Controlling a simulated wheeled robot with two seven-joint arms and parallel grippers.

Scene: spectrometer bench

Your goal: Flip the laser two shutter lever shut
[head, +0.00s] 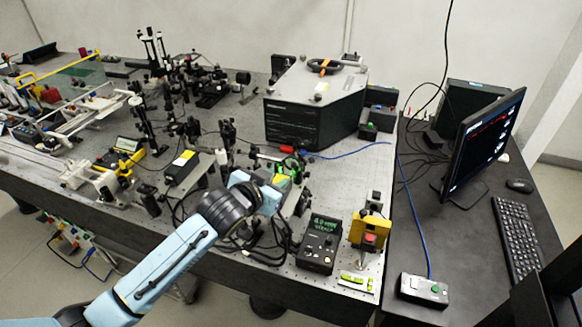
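My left arm comes in from the lower left. Its gripper (284,184) is over the optical bench, among small black parts with a green glow (291,169) around them. The fingers are partly hidden by the wrist and too small to read as open or shut. A small red part (286,149) stands just behind the gripper. I cannot make out which part is the laser two shutter lever, nor whether the gripper touches it. My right gripper is not in view.
A large black and grey spectrometer box (308,123) stands behind the gripper. A black controller with a green display (318,246) and a yellow box with a red button (369,233) are at the front right. Crowded optics fill the left. A monitor (484,139) and keyboard (522,240) are on the right desk.

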